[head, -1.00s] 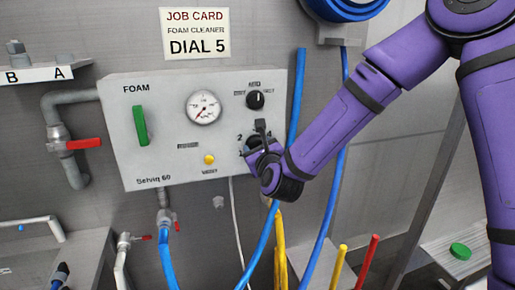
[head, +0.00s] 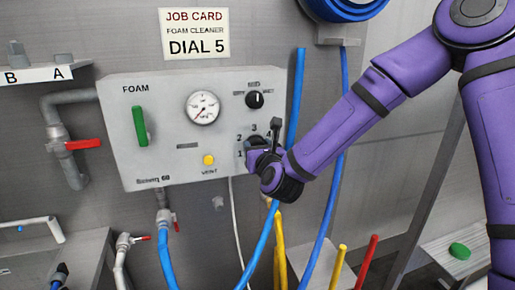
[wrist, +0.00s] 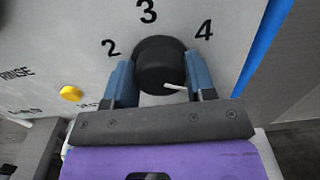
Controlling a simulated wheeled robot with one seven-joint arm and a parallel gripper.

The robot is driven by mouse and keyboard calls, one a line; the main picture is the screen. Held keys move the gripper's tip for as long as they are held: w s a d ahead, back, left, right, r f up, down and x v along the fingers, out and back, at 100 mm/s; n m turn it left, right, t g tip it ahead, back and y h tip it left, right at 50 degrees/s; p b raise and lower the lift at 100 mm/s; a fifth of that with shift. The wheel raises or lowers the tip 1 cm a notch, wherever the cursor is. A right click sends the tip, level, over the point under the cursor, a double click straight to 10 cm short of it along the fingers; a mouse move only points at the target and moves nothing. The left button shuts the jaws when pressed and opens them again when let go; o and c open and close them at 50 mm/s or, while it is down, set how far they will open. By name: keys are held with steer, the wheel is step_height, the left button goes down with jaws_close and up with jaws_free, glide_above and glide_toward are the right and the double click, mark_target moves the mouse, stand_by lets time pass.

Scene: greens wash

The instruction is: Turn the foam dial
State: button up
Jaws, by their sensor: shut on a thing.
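The foam dial (wrist: 158,62) is a round black knob on the grey foam panel (head: 165,105). In the wrist view, numerals 2, 3 and 4 stand around its upper side. Its white pointer mark (wrist: 175,86) lies on the lower right, and no numeral shows beside it there. My gripper (wrist: 161,80) is shut on the dial, one blue finger on each side. In the head view my gripper (head: 257,150) hides most of the dial, with 1 to 4 showing around it. A job card (head: 195,33) above the panel reads "DIAL 5".
A smaller black knob (head: 255,100), a gauge (head: 203,108), a green handle (head: 140,126) and a yellow button (head: 208,160) are on the same panel. A blue hose (head: 296,110) runs close by on the right, behind my arm.

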steer(key=o, duration=0.9)
steer(key=v, duration=1)
steer(key=shift+s+d, duration=0.1)
steer(key=shift+s, duration=0.25)
